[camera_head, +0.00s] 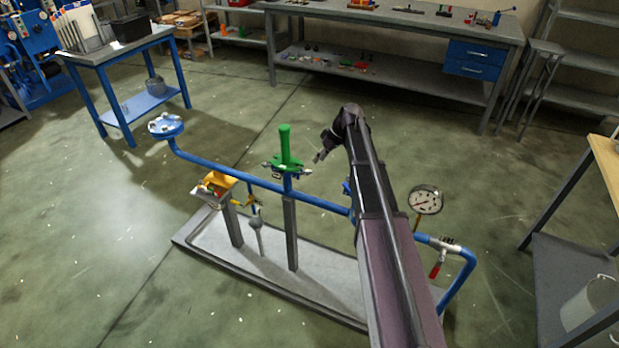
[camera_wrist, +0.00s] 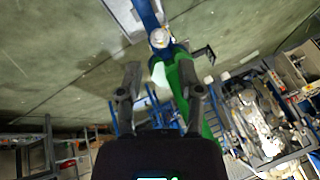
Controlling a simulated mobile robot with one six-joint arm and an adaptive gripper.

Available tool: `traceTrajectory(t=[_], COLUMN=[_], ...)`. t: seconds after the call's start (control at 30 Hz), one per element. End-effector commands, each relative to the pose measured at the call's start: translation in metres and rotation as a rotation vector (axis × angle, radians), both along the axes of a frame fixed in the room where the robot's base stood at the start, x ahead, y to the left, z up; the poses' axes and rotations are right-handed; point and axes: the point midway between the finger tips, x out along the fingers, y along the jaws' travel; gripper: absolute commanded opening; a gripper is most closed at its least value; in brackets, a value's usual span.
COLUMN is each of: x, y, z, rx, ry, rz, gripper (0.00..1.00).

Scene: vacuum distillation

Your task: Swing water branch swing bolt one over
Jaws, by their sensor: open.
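A blue water branch pipe (camera_head: 235,174) runs across a low stand, with a green upright fitting (camera_head: 285,150) on it. Small metal swing-bolt parts (camera_head: 305,171) stick out at the fitting's sides; which one is bolt one I cannot tell. My gripper (camera_head: 321,154) is open, just right of the green fitting and apart from it in the head view. In the wrist view my gripper (camera_wrist: 162,78) has its fingers spread, with the green fitting (camera_wrist: 186,88) showing between and beyond them, partly behind the right finger. A dark bracket (camera_wrist: 204,53) sticks out from the fitting.
The stand's grey base plate (camera_head: 205,244) lies on the floor. A blue flange (camera_head: 166,126), a yellow part (camera_head: 217,183), a pressure gauge (camera_head: 426,199) and a red-handled valve (camera_head: 436,268) are on the rig. My arm hides some of the pipe.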

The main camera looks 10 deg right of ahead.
Motion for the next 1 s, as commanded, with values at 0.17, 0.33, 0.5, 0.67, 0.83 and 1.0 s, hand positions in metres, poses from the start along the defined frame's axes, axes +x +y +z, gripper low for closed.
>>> traceTrajectory(t=[0.17, 0.33, 0.5, 0.67, 0.83, 1.0], x=[0.001, 0.003, 0.004, 0.005, 0.006, 0.006], y=[0.009, 0.016, 0.023, 0.03, 0.036, 0.039], z=[-0.018, -0.031, -0.044, -0.055, -0.064, -0.068], rx=[0.0, 0.0, 0.0, 0.0, 0.0, 0.0], ry=[0.0, 0.0, 0.0, 0.0, 0.0, 0.0], rz=[0.001, 0.001, 0.001, 0.002, 0.002, 0.002], gripper=[0.47, 0.47, 0.47, 0.47, 0.47, 0.47])
